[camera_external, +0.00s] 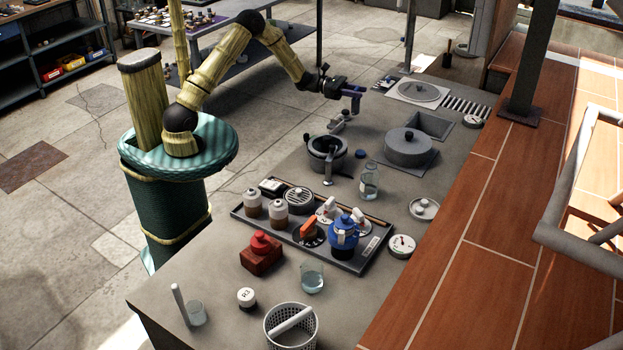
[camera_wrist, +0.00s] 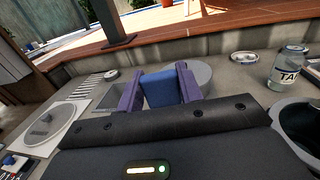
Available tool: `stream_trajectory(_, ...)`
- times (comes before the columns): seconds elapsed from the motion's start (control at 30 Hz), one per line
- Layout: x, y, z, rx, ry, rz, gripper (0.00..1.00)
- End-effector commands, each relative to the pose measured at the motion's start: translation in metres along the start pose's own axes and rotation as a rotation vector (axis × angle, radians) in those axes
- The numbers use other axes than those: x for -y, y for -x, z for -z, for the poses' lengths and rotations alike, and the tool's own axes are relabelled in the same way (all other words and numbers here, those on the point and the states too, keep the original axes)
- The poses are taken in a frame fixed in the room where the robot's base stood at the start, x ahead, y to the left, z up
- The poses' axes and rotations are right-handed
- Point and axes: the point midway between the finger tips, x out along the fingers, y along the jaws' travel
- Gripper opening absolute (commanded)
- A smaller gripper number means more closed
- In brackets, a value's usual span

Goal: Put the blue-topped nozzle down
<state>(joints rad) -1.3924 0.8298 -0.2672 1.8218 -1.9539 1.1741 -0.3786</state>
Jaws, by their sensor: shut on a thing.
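My gripper (camera_external: 352,93) is at the far left part of the grey counter, above its surface, with its purple fingers closed. In the wrist view the two fingers (camera_wrist: 158,90) sit on either side of a blue block, the top of the blue-topped nozzle (camera_wrist: 160,88). The rest of the nozzle is hidden there behind my dark gripper housing. In the external view the held part is too small to tell apart from the fingers.
A small grey fitting (camera_external: 338,125) shows below my gripper. Close by are a grey pot (camera_external: 327,154), a lidded round pan (camera_external: 408,147), a round plate (camera_external: 419,91) and a glass bottle (camera_external: 369,182). A loaded tray (camera_external: 376,245) is nearer. Some bare counter lies between them.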

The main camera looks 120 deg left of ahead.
Motion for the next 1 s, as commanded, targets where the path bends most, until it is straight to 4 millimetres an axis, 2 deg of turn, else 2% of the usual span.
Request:
stream_trajectory(0.27,0.0,0.0,-0.001,0.0,0.0,0.0,0.13)
stream_trajectory(0.37,0.0,0.0,-0.007,0.001,-0.002,0.0,0.13)
stream_trajectory(0.47,0.0,0.0,-0.023,0.002,-0.005,0.0,0.13)
stream_trajectory(0.9,0.0,0.0,-0.115,0.001,-0.006,0.0,0.13)
stream_trajectory(1.0,0.016,-0.014,-0.114,-0.001,0.002,0.03,0.13)
